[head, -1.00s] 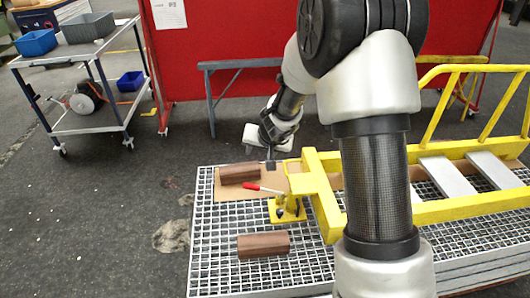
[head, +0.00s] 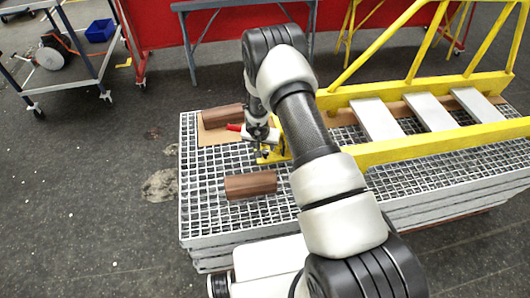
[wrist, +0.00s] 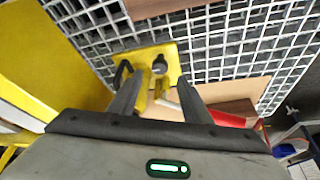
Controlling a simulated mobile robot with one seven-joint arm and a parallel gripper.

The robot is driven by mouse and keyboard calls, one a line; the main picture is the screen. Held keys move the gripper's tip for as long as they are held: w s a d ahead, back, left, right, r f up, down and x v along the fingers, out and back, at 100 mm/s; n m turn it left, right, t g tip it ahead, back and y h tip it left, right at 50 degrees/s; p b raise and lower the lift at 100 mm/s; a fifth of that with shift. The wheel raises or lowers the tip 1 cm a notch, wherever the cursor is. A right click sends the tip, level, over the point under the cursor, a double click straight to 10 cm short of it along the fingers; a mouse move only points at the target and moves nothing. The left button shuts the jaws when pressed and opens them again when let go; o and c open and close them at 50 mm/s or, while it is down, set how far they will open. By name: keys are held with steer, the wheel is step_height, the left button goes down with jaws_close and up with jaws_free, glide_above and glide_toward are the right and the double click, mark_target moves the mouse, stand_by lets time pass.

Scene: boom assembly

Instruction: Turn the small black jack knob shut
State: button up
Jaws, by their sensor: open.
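The yellow jack (wrist: 170,52) stands on the grating beside the yellow boom. Its red lever handle (head: 234,128) lies to one side and shows in the wrist view (wrist: 226,118). In the wrist view a small dark round knob (wrist: 160,66) sits on the yellow plate, with a black hooked part (wrist: 121,73) left of it. I cannot tell for certain which is the jack knob. My gripper (wrist: 158,82) is open and empty, its fingers pointing at the jack with the round knob just beyond the fingertips. In the head view my gripper (head: 262,150) partly hides the jack.
Two brown blocks lie on the grating, one in front (head: 250,185) and one behind (head: 222,114) on a cardboard sheet. The yellow boom frame (head: 440,146) runs right. Bare grating (head: 205,165) lies to the left.

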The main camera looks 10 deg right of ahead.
mark_target(265, 152)
steer(key=x, duration=0.7)
steer(key=c, duration=1)
steer(key=shift+f+b, duration=0.1)
steer(key=shift+b, duration=0.2)
